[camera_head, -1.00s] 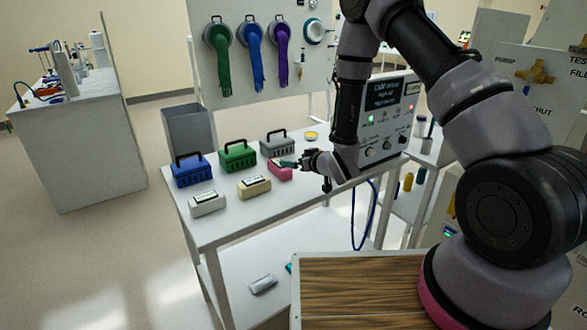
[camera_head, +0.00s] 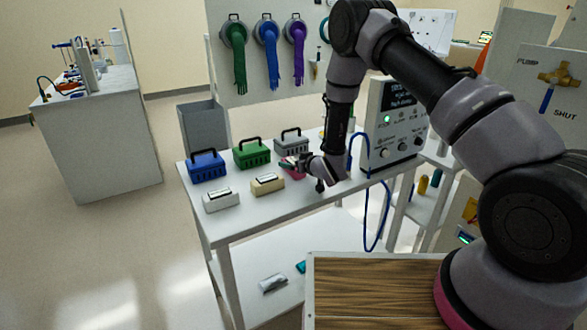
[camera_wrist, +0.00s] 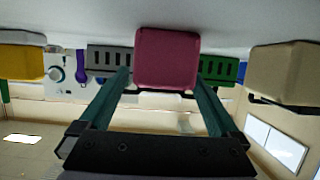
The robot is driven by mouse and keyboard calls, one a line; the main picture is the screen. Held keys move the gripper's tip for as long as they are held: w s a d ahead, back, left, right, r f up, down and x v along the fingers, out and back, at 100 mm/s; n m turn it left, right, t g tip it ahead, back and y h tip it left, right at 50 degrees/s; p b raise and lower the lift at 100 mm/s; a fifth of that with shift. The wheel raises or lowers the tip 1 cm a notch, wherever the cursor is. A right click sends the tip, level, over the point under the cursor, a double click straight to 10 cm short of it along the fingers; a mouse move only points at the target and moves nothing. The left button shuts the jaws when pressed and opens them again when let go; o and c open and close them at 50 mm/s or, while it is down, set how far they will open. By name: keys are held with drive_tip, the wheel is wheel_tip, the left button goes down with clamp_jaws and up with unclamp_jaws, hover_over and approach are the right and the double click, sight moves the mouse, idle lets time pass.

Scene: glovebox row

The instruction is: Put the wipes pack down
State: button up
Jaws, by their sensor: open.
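A pink pack (camera_head: 295,174) lies on the white table in front of the grey carry box; no wipes label on it is readable. My gripper (camera_head: 290,163) is at the pack and partly hides it in the head view. In the wrist view the pink pack (camera_wrist: 166,60) shows between the two green fingers of my open gripper (camera_wrist: 160,75), with space beside it. A white pack (camera_head: 221,200) and a cream pack (camera_head: 267,184) lie in a row to its left. I cannot tell whether the fingers touch the pink pack.
Blue (camera_head: 207,166), green (camera_head: 251,153) and grey (camera_head: 291,142) handled boxes stand behind the packs. A control box (camera_head: 395,125) with a blue hose stands at the table's right. A silver pouch (camera_head: 272,284) lies on the lower shelf. The front table strip is clear.

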drive_tip(key=shift+w+a+f, duration=0.1)
drive_tip(key=shift+a, duration=0.05)
clamp_jaws()
